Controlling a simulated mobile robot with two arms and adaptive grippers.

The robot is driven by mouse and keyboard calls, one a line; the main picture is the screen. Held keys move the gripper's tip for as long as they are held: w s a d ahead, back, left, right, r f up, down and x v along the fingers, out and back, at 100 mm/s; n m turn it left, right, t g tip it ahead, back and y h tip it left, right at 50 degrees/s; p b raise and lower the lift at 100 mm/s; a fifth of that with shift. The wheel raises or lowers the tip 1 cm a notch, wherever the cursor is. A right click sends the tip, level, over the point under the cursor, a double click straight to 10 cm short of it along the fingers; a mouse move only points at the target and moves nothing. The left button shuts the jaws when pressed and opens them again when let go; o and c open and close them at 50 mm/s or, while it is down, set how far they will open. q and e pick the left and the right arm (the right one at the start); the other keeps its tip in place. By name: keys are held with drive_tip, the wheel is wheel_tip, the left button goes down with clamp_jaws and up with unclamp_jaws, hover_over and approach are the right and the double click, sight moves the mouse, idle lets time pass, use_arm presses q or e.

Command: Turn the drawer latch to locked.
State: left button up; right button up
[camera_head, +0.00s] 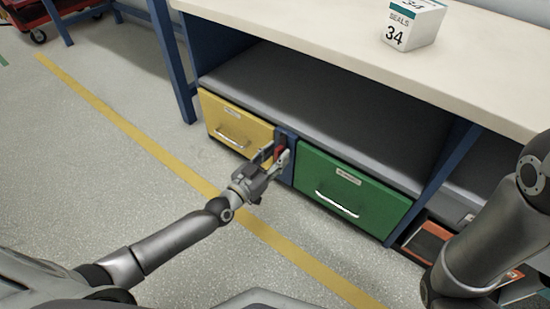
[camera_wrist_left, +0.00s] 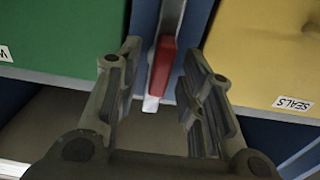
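The red latch handle (camera_head: 280,151) sits on the blue post (camera_head: 288,136) between the yellow drawer (camera_head: 236,122) and the green drawer (camera_head: 352,188). Both drawers look shut. My left gripper (camera_head: 276,155) is at the latch and partly hides it. In the left wrist view the left gripper (camera_wrist_left: 163,52) is open, with one finger on each side of the red latch handle (camera_wrist_left: 161,66). Gaps show between the fingers and the handle. A small white mark (camera_wrist_left: 151,103) shows at one end of the handle. My right gripper is out of view.
A workbench top (camera_head: 330,45) overhangs the drawers and bears a white box labelled SEALS 34 (camera_head: 412,24). An open grey shelf (camera_head: 300,105) lies above the drawers. An orange and dark case (camera_head: 428,243) stands right of the green drawer. The floor in front is clear.

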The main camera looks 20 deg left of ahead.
use_arm(q)
clamp_jaws()
idle(0.5)
